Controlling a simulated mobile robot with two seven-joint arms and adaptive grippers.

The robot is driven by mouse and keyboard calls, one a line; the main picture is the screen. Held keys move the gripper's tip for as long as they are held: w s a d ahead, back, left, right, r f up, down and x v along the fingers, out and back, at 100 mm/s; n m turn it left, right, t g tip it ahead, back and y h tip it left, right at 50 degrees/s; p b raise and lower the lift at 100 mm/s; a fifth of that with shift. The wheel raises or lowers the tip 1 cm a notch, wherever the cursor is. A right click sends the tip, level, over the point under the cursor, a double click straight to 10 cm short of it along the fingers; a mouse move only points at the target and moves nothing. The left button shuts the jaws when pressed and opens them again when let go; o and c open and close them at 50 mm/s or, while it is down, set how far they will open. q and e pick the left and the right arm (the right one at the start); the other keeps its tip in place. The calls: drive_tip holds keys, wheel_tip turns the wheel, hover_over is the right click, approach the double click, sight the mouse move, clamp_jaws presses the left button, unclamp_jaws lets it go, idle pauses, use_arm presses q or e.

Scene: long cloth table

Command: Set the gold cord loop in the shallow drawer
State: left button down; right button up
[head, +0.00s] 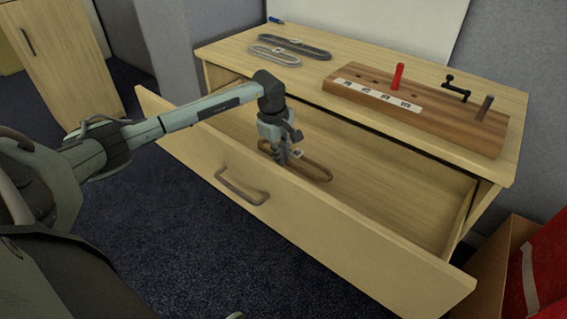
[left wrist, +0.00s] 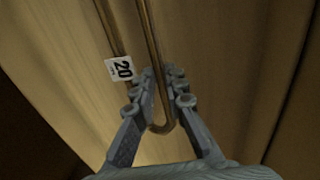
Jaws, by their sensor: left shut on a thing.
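The gold cord loop (head: 320,173), a long narrow brownish-gold loop with a white tag, is inside the open shallow drawer (head: 390,190). My left gripper (head: 284,157) reaches down into the drawer and is shut on the loop. In the left wrist view, the fingers (left wrist: 154,88) close near the loop's rounded end (left wrist: 160,128), beside a tag reading 20. The loop lies roughly flat, at or just above the drawer floor; I cannot tell whether it touches. My right gripper is not in view.
On the tabletop above lie a dark loop (head: 314,53) and a pale grey loop (head: 262,50). A wooden block (head: 460,135) with a red peg (head: 397,77) and a black hook (head: 456,91) stands at the right. The drawer's right half is empty. Its front panel (head: 330,223) stands up as an edge.

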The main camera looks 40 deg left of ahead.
use_arm(q)
wheel_tip(320, 180, down, 3)
drive_tip(key=shift+f, duration=0.25)
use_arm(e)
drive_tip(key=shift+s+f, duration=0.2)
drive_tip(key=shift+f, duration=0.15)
use_arm(q)
drive_tip(key=shift+f, duration=0.1)
drive_tip(key=c, duration=1.6)
unclamp_jaws()
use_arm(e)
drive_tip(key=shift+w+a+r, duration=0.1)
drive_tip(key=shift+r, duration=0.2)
use_arm(q)
drive_tip(key=shift+o, duration=0.2)
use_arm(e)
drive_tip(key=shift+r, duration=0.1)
